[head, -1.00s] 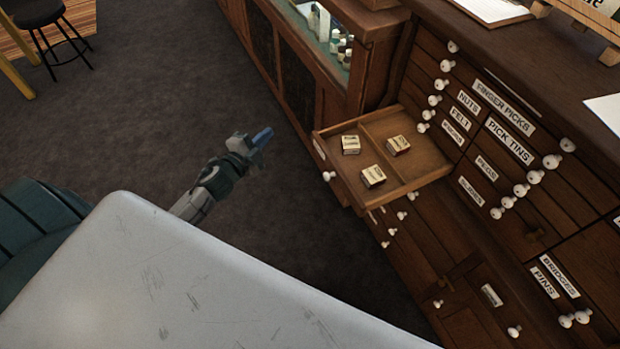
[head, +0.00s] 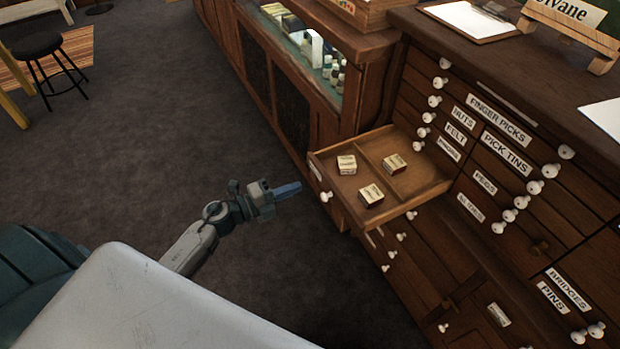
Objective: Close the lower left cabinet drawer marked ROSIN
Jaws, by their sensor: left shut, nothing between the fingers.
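The open drawer (head: 413,200) sticks out from the left side of the wooden cabinet (head: 470,255). It has a divider, and small boxes (head: 371,195) lie in its compartments. White knobs (head: 326,196) show on its front; a pale label (head: 315,171) there is too oblique to read, so I cannot confirm ROSIN. My left gripper (head: 289,189) is shut and empty, to the left of the drawer front and apart from it, its fingertips pointing toward it. My right gripper is not in view.
A glass display case (head: 325,75) stands behind the drawer. Closed drawers with labels such as PICK TINS (head: 507,153) fill the cabinet face. A black stool (head: 45,55) stands far left. Dark carpet (head: 140,120) is clear left of the drawer.

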